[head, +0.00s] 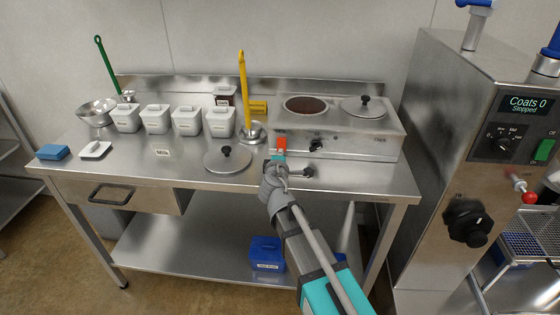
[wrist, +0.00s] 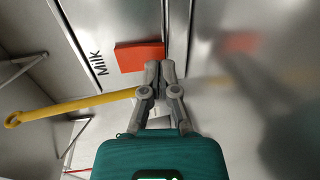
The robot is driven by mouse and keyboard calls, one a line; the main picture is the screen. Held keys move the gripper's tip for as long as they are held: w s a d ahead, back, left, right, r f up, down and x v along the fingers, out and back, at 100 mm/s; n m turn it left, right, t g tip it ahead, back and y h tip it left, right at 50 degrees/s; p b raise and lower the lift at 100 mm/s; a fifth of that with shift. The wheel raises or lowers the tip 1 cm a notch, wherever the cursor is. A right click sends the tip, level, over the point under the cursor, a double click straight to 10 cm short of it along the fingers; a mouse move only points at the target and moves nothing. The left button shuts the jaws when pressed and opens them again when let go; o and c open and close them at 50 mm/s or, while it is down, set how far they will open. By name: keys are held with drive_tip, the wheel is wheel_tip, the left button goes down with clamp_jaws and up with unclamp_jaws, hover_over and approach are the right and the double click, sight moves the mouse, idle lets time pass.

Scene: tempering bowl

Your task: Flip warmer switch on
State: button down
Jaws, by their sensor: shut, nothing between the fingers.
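The warmer (head: 350,128) is a long steel box at the back right of the steel table. On its front, left of a black knob (head: 316,145), is an orange-red switch (head: 281,142). The switch also shows as a red block in the wrist view (wrist: 140,56), beside the word "Milk". My gripper (head: 276,162) is in front of the warmer, just below the switch in the head view. In the wrist view my gripper (wrist: 160,66) is shut and empty, its tips close to the lower right of the red block. I cannot tell whether they touch it.
A yellow-handled tool (head: 243,88) stands upright left of the switch; its handle also crosses the left of the wrist view (wrist: 75,107). A round steel lid (head: 228,160) lies left of my gripper. Several white tubs (head: 187,122) stand further left. A steel machine (head: 450,130) stands right.

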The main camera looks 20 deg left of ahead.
drive_tip(key=shift+w, duration=0.3)
drive_tip(key=shift+a, duration=0.1)
drive_tip(key=shift+w+f, duration=0.15)
drive_tip(key=shift+w, duration=0.15)
drive_tip(key=shift+s+d+f+b, duration=0.1)
drive_tip(key=shift+s+b, duration=0.05)
drive_tip(key=shift+s, duration=0.25)
drive_tip(key=shift+s+d+f+b, duration=0.1)
drive_tip(key=shift+s+b, duration=0.05)
drive_tip(key=shift+s, duration=0.2)
drive_tip(key=s+d+f+b, duration=0.1)
drive_tip(key=s+d, duration=0.1)
drive_tip(key=s, duration=1)
drive_tip(key=shift+d+f+b, duration=0.25)
drive_tip(key=shift+d+b, duration=0.1)
drive_tip(key=shift+d, duration=0.05)
drive_tip(key=shift+s, duration=0.1)
